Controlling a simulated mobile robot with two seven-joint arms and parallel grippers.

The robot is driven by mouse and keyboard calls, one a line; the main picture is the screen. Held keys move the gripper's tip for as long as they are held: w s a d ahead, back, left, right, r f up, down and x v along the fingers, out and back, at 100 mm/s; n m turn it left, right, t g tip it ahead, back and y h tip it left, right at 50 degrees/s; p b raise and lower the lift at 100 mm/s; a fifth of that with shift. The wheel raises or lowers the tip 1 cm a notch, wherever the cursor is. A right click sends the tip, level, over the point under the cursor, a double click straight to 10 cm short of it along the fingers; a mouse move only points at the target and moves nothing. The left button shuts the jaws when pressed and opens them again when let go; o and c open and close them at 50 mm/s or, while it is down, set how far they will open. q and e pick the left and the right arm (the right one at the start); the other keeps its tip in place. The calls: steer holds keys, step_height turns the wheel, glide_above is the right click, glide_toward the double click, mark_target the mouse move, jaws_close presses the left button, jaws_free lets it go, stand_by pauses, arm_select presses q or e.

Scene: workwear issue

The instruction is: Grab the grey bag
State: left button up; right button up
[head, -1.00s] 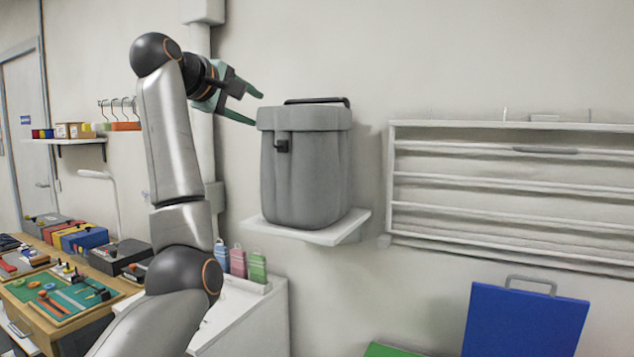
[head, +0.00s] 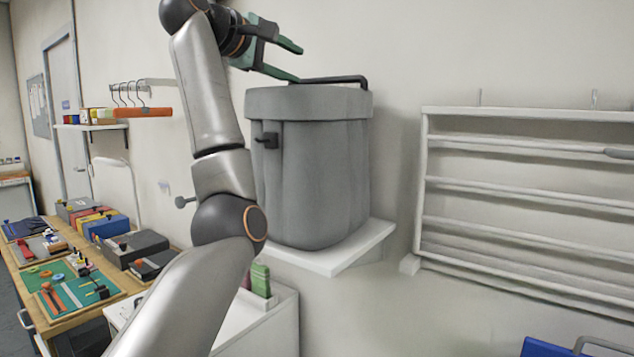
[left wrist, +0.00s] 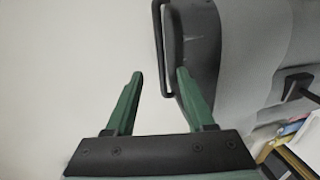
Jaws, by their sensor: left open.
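The grey bag (head: 315,170) stands upright on a small white wall shelf (head: 345,262). It has a flat lid, a black buckle on its front and a black handle (head: 335,80) on top. My left gripper (head: 300,65) is open with green fingers, just above the lid at its left, near the handle's left end. In the left wrist view the handle (left wrist: 163,45) shows beyond the fingertips (left wrist: 160,75), towards the right one; I cannot tell whether they touch. The bag (left wrist: 245,55) fills the right side there. My right gripper is not in view.
A slatted white wall rack (head: 530,185) hangs to the right. A workbench (head: 70,315) with boxes and tools is at the left. A white cabinet (head: 280,325) stands below the shelf, and a blue panel (head: 550,347) shows at lower right.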

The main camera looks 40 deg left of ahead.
mark_target(326, 80)
arm_select(q)
steer(key=p+x, duration=0.3)
steer(key=x, duration=0.7)
steer(key=shift+f+p, duration=0.2)
steer(key=shift+p, duration=0.2)
jaws_close()
stand_by(0.9)
